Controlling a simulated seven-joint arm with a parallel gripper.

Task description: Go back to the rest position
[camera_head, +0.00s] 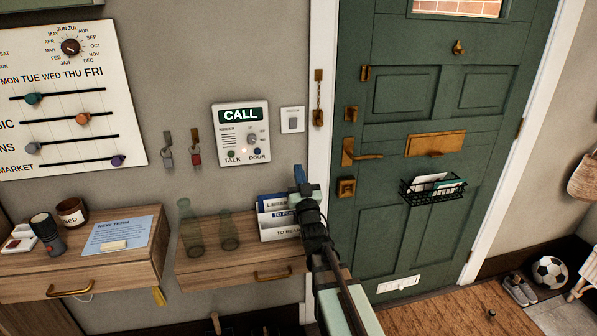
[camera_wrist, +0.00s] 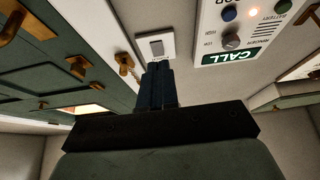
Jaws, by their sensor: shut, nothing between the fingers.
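My gripper (camera_head: 299,176) is up in front of the wall, between the call panel and the green door in the head view. Its fingers are together with nothing between them. In the wrist view the dark blue fingers (camera_wrist: 156,86) show closed, and their tips overlap the lower edge of the white wall switch (camera_wrist: 156,46). I cannot tell whether they touch it. In the head view the switch (camera_head: 292,120) is above the gripper, with a visible gap. My arm reaches up from the bottom of the picture.
The call panel (camera_head: 241,134) is left of the switch, with one small light lit. Below it, a drawer shelf (camera_head: 205,264) holds two glass bottles and a letter rack (camera_head: 279,220). The green door (camera_head: 400,150) is shut, with a brass handle (camera_head: 360,153) and wire basket (camera_head: 432,190).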

